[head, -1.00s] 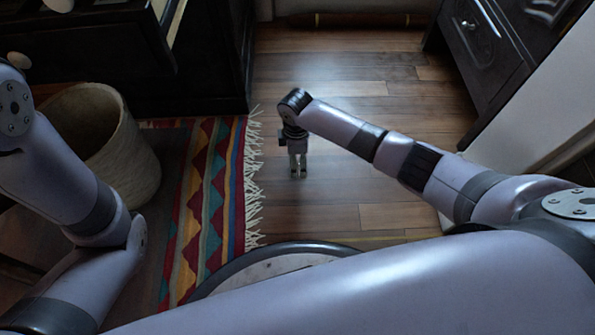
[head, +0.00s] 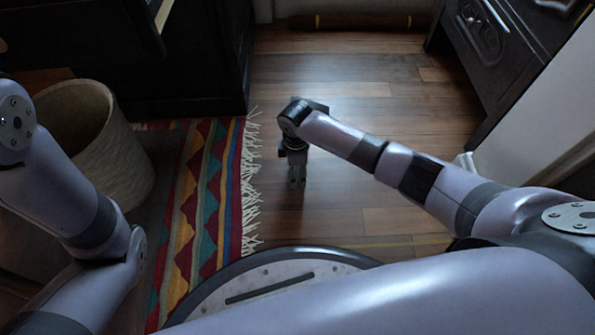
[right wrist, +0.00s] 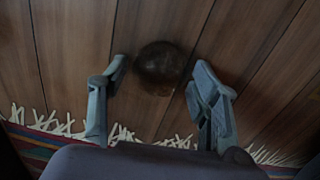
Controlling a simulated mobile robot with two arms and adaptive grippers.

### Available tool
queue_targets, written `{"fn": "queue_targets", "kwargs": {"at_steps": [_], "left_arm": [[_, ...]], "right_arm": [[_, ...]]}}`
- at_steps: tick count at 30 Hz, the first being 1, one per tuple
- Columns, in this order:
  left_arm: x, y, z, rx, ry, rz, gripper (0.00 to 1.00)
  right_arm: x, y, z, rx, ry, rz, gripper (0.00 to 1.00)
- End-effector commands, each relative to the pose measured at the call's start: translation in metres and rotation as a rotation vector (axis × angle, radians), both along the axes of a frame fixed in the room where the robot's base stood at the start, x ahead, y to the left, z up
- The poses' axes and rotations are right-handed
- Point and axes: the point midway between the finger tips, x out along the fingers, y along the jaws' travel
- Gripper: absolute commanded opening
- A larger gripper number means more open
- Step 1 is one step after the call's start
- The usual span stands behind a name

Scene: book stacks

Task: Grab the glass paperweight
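The glass paperweight (right wrist: 160,65) is a dark, round, shiny ball on the wooden floor in the right wrist view. My right gripper (right wrist: 158,80) is open, with one finger on each side of the ball and a gap to each; I cannot tell exactly how high the fingertips are above the floor. In the head view my right gripper (head: 297,181) points down over the floor beside the rug's fringe, and the paperweight cannot be made out there. My left arm shows at the left, but its gripper is out of view.
A striped rug (head: 205,190) with white fringe lies left of my right gripper. A round basket (head: 110,150) stands on the left. Dark furniture (head: 200,60) is at the back left, and a dark drawer cabinet (head: 510,50) is at the right. The floor (head: 350,75) between is clear.

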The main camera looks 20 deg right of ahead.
Motion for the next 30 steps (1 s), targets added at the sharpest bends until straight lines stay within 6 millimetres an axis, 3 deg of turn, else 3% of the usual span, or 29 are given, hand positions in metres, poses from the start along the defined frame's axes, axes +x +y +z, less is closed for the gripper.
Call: {"fn": "queue_targets", "kwargs": {"at_steps": [20,30], "left_arm": [[0.0004,0.0001,0.0,0.0,0.001,0.001,0.61],[0.0004,0.0002,0.0042,0.0,0.001,0.001,0.61]], "right_arm": [[-0.0003,-0.0001,-0.0003,0.0,0.001,0.0,0.1],[0.0001,0.0001,0.0051,0.0,0.0,0.0,0.09]]}}
